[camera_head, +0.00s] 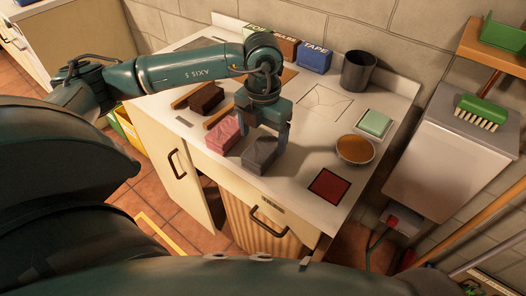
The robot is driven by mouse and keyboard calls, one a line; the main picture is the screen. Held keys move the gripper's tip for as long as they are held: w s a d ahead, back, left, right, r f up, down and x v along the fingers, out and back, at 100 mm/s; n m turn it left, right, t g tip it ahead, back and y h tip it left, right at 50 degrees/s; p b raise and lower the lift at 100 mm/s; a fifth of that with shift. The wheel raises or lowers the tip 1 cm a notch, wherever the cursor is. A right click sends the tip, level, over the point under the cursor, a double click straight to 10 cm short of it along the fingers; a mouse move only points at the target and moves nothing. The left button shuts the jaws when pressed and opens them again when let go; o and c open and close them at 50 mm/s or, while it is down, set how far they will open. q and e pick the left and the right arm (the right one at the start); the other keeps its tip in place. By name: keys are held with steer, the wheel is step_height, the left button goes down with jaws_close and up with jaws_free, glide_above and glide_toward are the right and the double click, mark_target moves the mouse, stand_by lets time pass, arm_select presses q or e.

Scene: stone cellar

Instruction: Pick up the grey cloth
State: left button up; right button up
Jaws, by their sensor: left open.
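A folded grey cloth (260,157) lies on the light worktop (290,184) near its front edge. A folded pink cloth (222,136) lies just left of it. My left gripper (263,139) points down with its jaws apart, over the far side of the grey cloth. Its fingers are on either side of the cloth's far end. I cannot tell whether they touch it. My right gripper is not in view.
A dark brown block (206,98) lies behind the pink cloth. At right are a round brown-topped dish (355,149), a green sponge-like block (375,122) and a red square (329,186). A dark cup (358,71) and boxes (314,56) stand at the back.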

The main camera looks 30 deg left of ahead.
mark_target(263, 147)
arm_select(q)
step_height(263, 147, down, 5)
steer(key=shift+w+a+f, duration=0.1)
steer(key=shift+c, duration=0.2)
steer(key=c, duration=1)
